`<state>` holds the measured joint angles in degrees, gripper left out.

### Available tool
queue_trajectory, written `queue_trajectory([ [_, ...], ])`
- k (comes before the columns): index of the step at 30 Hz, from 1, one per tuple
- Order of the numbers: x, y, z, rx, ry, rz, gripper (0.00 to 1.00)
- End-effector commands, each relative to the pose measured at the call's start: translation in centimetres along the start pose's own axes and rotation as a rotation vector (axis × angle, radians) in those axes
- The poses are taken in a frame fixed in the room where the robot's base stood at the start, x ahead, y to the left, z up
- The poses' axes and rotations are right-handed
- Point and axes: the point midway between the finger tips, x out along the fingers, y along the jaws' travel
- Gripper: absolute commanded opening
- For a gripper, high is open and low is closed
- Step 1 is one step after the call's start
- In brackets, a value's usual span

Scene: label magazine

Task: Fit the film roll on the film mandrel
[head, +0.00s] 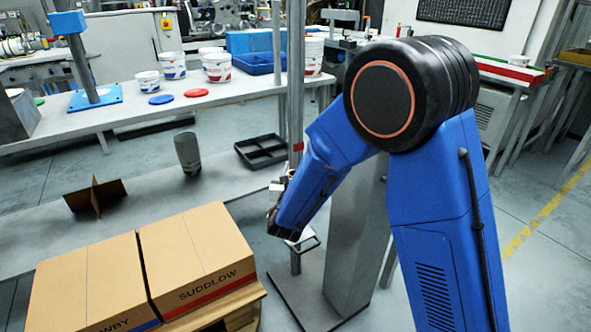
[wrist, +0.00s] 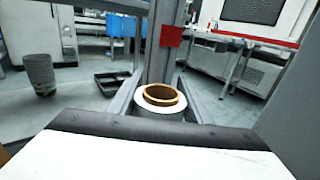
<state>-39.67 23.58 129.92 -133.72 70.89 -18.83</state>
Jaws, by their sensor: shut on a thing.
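The film roll (wrist: 161,104) is a white ring with a brown core, seen from above at a slant in the wrist view. My gripper (wrist: 158,76) has its two grey fingers along the left and right sides of the roll and is shut on it. In the head view my blue arm reaches down beside a grey upright post (head: 296,95), and its wrist hides most of the gripper and roll. The post, with a red tag (wrist: 171,36), rises just behind the roll in the wrist view. I cannot tell which part is the film mandrel.
Cartons (head: 195,258) on a pallet stand at the lower left. A black divided tray (head: 262,151), a grey bin (head: 187,152) and a brown cross-shaped divider (head: 96,195) stand left of the post. A bench (head: 130,115) with tubs and lids runs behind.

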Motion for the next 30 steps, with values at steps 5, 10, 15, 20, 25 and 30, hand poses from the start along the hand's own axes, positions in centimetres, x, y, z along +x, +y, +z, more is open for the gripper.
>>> queue_trajectory([
  [5,0.0,0.0,-0.3,0.0,0.0,0.0,0.0],
  [10,0.0,0.0,-0.7,0.001,0.0,0.0,0.0],
  [15,0.0,0.0,-1.0,0.001,0.0,0.0,0.0],
  [20,0.0,0.0,-1.4,0.001,0.0,0.0,0.0],
  [25,0.0,0.0,-1.7,0.0,0.0,0.0,0.0],
  [30,0.0,0.0,-2.0,0.0,-0.001,0.0,0.0],
])
